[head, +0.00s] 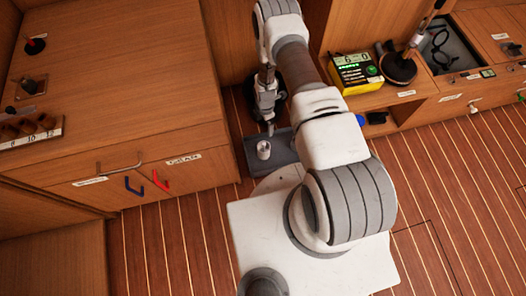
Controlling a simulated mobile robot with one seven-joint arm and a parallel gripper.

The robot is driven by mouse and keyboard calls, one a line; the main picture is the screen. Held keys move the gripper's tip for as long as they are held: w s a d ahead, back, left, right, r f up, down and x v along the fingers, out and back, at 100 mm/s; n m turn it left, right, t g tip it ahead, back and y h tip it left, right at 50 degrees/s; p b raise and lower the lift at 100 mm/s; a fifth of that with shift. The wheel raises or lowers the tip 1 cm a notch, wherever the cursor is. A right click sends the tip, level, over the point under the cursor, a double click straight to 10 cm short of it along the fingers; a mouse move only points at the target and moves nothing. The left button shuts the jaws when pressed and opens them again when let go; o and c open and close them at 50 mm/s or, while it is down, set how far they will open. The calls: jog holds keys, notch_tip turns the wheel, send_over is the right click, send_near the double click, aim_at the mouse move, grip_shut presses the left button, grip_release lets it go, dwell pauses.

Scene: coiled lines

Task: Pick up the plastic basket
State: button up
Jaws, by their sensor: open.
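My gripper (269,128) hangs downward from the arm, small in the view, in the gap between the left cabinet and the right bench. It is open, with nothing seen between its fingers. Below it is a dark grey, shallow, flat-sided thing (253,158) with a small light metallic cylinder (263,149) in or on it. I cannot tell whether this grey thing is the plastic basket. My arm covers its right side. No other thing is clearly a plastic basket.
A wooden cabinet (120,75) stands close on the left, with red and blue hooks (161,181) on its front. On the right bench are a yellow meter (355,72), a black-based stand (398,69) and a recessed grey bin (455,62). Striped floor (460,200) is clear at right.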

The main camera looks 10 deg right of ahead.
aim_at(264, 144)
jog(key=f+b, duration=0.1)
jog(key=f, duration=0.3)
jog(key=f+b, duration=0.2)
jog(key=f, duration=0.3)
jog(key=s+f+b, duration=0.1)
jog(key=f+b, duration=0.1)
jog(key=f, duration=0.3)
jog(key=shift+s, duration=0.1)
jog(key=shift+a+f+b, duration=0.15)
jog(key=shift+f+b, duration=0.65)
jog(key=shift+f, duration=0.65)
jog(key=shift+a+f+b, duration=0.1)
jog(key=shift+f+b, duration=0.7)
jog(key=shift+f, duration=0.65)
jog(key=shift+c, duration=0.3)
jog(key=c, duration=1.4)
jog(key=shift+o, duration=0.2)
jog(key=shift+r, duration=0.1)
